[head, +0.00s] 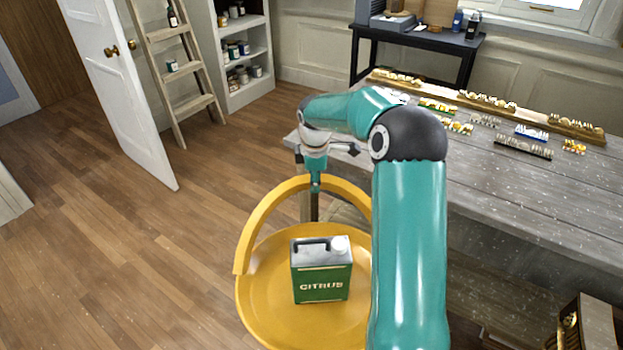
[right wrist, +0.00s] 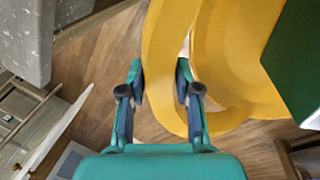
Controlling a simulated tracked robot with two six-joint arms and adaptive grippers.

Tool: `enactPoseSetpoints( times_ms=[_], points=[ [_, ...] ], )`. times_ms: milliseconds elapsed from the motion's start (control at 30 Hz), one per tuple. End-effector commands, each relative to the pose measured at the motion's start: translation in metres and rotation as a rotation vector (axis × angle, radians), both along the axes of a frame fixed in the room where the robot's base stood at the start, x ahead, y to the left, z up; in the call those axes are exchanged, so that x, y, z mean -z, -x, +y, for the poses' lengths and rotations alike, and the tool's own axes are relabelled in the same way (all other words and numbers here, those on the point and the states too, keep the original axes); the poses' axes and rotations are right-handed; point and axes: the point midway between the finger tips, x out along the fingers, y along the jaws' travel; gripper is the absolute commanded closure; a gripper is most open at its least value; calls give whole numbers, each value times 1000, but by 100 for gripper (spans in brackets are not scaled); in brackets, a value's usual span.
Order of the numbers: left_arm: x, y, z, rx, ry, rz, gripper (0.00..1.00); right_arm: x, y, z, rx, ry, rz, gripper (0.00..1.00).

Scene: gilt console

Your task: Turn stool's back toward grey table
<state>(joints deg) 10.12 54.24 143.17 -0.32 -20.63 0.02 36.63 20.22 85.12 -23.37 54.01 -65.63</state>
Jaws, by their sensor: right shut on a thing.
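The yellow stool (head: 259,292) stands on the floor left of the grey table (head: 520,205). Its curved back (head: 268,212) arcs around the far and left side of the round seat; its right end is hidden behind my right arm. A green and grey can marked CITRUS (head: 320,283) stands upright on the seat. My right gripper (head: 315,188) is at the top edge of the back. In the right wrist view its fingers (right wrist: 160,90) lie on both sides of the yellow back (right wrist: 163,55), shut on it. My left gripper is not in view.
A white door (head: 118,90), a wooden ladder (head: 178,72) and white shelves (head: 240,60) stand at the back left. The floor left of the stool is clear.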

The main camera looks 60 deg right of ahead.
Motion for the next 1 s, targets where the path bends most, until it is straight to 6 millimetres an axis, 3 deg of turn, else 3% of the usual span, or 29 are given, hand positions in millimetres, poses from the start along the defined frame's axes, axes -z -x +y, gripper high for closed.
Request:
enactPoseSetpoints(
  times_ms=[500,1000],
  points=[
    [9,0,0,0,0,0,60,3,45,-21,232,-11,14,100],
    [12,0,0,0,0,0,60,3,60,-27,310,-11,14,100]
  ],
)
